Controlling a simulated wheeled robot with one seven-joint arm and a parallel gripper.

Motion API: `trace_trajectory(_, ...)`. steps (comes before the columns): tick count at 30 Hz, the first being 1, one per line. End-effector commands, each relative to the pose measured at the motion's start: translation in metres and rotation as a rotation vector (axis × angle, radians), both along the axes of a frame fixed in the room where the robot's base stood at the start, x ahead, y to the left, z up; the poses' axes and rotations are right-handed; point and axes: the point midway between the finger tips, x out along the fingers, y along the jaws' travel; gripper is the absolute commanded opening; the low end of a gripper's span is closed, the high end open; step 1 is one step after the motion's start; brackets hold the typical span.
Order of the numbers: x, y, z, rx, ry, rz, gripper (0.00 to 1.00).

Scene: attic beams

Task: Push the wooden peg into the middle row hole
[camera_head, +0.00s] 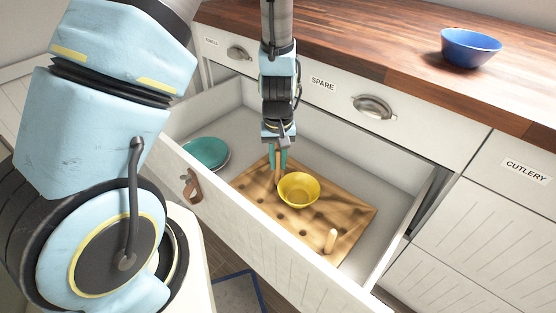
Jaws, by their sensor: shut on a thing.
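A wooden pegboard (353,213) with several dark holes lies on the floor of the open drawer (237,220). My gripper (279,162) points down over the board's far left part. Its teal fingers are shut on a slim upright wooden peg (278,172). The peg's lower end is close to the board, beside the yellow bowl; I cannot tell whether it is in a hole. A second wooden peg (331,240) stands upright near the board's front right corner. The yellow bowl (298,190) sits on the board and hides some holes.
A teal plate (205,153) lies in the drawer's left end. The drawer walls rise around the board. A blue bowl (471,48) stands on the wooden counter (390,50) above. The drawer's right end looks clear.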

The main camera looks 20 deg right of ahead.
Motion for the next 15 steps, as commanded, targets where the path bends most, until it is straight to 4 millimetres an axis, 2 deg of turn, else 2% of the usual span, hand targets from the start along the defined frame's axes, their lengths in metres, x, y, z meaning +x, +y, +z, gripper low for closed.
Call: trace_trajectory(15, 0.000, 0.000, -0.016, 0.000, 0.000, 0.000, 0.00)
